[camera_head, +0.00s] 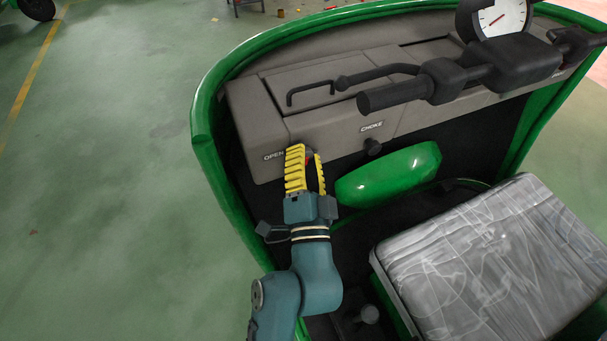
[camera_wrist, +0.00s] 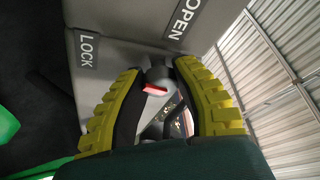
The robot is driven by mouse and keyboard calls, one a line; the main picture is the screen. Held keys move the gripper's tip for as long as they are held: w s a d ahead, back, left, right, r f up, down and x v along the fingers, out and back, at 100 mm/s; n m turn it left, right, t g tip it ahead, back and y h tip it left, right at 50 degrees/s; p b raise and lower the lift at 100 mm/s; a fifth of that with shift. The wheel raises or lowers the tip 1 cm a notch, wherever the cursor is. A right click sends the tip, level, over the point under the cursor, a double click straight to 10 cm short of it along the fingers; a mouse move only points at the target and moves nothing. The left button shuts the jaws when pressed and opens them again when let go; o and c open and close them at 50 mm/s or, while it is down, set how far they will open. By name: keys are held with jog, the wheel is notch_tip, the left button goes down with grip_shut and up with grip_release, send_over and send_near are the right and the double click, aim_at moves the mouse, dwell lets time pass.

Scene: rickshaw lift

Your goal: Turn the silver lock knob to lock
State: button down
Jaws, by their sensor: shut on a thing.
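In the wrist view, the silver lock knob (camera_wrist: 158,73) sits on the grey panel (camera_wrist: 130,28) between the yellow fingers of my gripper (camera_wrist: 157,69). A red mark (camera_wrist: 154,89) shows on the knob, just behind its front end. The LOCK label (camera_wrist: 86,52) is to the left and the OPEN label (camera_wrist: 184,19) is above right. My gripper is shut on the knob. In the head view, my gripper (camera_head: 307,154) reaches the front face of the dashboard, right of the OPEN label (camera_head: 273,156); its fingers mostly hide the knob.
The black choke knob (camera_head: 373,147) and a green rounded tank (camera_head: 390,174) are right of my gripper. The black handlebar (camera_head: 450,80) with a gauge (camera_head: 503,17) is above right. A wrapped seat (camera_head: 480,260) fills the lower right. Open floor (camera_head: 100,200) lies left of the green frame.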

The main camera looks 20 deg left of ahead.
jog(key=shift+f+n+y+b, duration=0.15)
jog(key=shift+n+y+b, duration=0.35)
jog(key=shift+n+b, duration=0.85)
jog(key=shift+b, duration=0.45)
jog(key=shift+r, duration=0.25)
jog(key=c, duration=0.7)
grip_release()
jog(key=shift+c, duration=0.2)
jog(key=v, duration=1.2)
jog(key=shift+f, duration=0.1)
